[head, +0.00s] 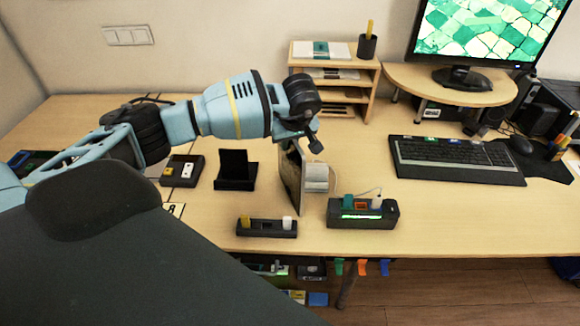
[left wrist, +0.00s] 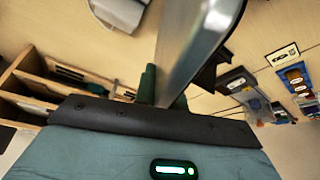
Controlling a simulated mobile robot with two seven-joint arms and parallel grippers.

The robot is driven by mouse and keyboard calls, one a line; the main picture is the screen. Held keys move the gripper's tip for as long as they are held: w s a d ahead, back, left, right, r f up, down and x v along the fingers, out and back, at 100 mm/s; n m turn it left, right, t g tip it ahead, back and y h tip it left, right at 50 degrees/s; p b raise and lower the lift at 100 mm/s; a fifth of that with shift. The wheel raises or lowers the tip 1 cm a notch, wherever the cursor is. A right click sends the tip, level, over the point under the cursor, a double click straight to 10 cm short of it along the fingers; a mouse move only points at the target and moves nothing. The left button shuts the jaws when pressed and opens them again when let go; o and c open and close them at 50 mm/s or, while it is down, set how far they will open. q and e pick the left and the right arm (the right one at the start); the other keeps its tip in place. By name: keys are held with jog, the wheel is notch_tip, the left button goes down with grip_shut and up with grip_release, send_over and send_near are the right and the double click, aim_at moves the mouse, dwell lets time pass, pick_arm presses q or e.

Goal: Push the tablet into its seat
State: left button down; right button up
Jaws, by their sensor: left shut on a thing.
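My left gripper (head: 297,140) points down over the middle of the desk, shut on the tablet (head: 290,182). The tablet is upright and nearly edge-on in the head view, with its lower end close to the desk top. In the left wrist view its pale metal edge (left wrist: 192,45) runs up from between the dark fingers (left wrist: 163,88). A black stand (head: 236,172) with an upright back and a low base, apparently the seat, stands to the left of the tablet, apart from it. My right gripper is not in view.
A black power strip (head: 362,214) with coloured plugs and a low block (head: 266,228) with yellow and white pieces stand near the front edge. A white object (head: 317,176) is just right of the tablet. A keyboard (head: 455,152), monitor (head: 487,40) and wooden shelf (head: 333,82) stand farther back.

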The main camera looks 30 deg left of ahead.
pick_arm(q)
jog(key=shift+r, duration=0.1)
dwell(0.3)
jog(key=shift+r, duration=2)
jog(key=shift+s+d, duration=0.35)
jog(key=shift+d, duration=0.25)
jog(key=s+d+r, duration=0.1)
jog(key=s+d, duration=0.7)
jog(key=d, duration=0.3)
jog(key=shift+s+d+r+b, duration=0.2)
jog(key=shift+s+d+b, duration=0.15)
